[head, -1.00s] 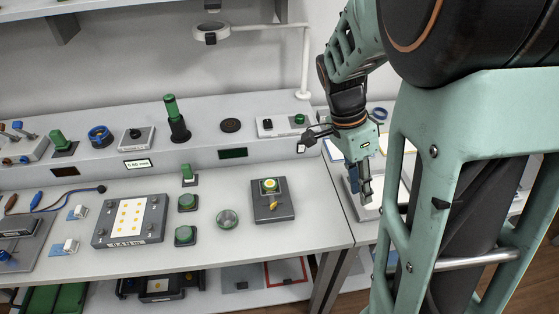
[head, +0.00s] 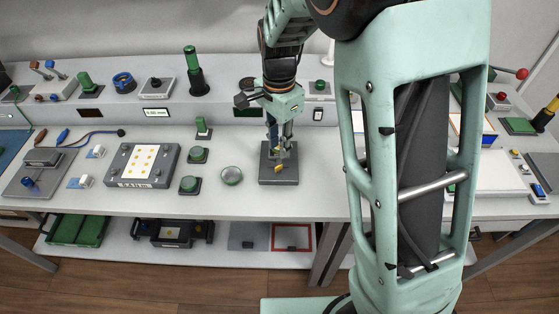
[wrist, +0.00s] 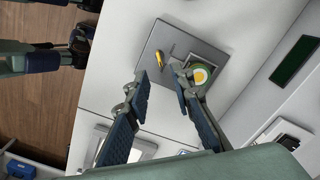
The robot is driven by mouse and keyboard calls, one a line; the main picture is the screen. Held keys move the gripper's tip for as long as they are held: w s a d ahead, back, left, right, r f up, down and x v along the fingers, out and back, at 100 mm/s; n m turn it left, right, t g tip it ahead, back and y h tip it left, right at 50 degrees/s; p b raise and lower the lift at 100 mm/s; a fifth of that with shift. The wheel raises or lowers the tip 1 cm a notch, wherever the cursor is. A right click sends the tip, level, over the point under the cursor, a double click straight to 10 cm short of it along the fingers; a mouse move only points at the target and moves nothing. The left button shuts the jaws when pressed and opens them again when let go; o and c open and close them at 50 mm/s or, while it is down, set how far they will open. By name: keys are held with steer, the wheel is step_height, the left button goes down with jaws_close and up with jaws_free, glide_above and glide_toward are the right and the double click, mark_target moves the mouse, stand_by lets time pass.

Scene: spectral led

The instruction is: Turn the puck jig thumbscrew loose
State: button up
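The puck jig is a dark grey plate (head: 265,175) on the bench; it also shows in the wrist view (wrist: 195,40). In the wrist view a round puck with a yellow centre and green surround (wrist: 201,75) sits in its holder on the plate. A small yellow thumbscrew (wrist: 160,59) stands beside it; it also shows low on the jig in the head view (head: 279,168). My gripper (wrist: 159,77) is open and empty, fingers spread, pointing at the jig near the thumbscrew; it shows above the jig in the head view (head: 280,150). My fingers hide part of the jig.
A glass dish (head: 231,175) and green-topped blocks (head: 190,184) stand left of the jig. Further left is a plate with yellow dots (head: 143,160). A raised shelf with a small display (head: 247,112) runs behind. Bare bench lies in front of the jig.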

mark_target(280, 165)
step_height(280, 165, down, 7)
steer(key=shift+f, duration=0.1)
stand_by(0.3)
jaws_close()
